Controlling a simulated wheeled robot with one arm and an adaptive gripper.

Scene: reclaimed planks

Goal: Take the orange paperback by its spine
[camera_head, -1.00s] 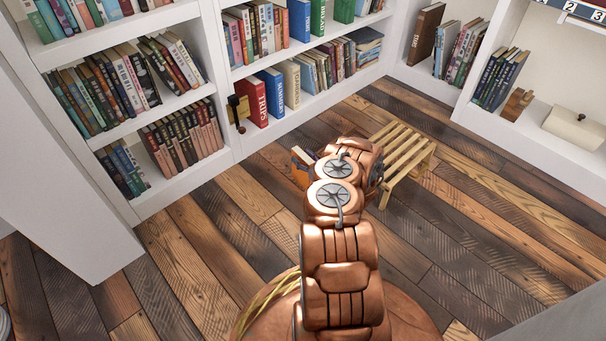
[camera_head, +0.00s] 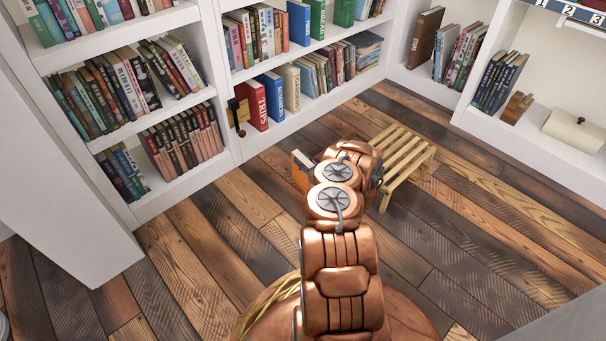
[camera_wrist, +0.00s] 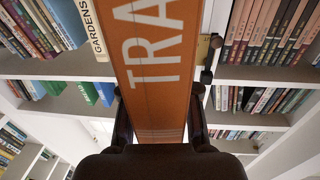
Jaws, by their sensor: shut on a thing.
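The orange paperback (camera_wrist: 158,60) fills the middle of the wrist view, with large pale letters "TRA" on its spine. My gripper (camera_wrist: 160,118) is shut on it, one dark finger against each side of the spine. My wrist hides the rest of the book and the fingers there.
A low wooden slatted stand (camera_head: 402,152) is on the plank floor just right of my wrist. White bookcases (camera_head: 186,190) full of books line the back and left. The floor (camera_head: 200,245) at left is clear.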

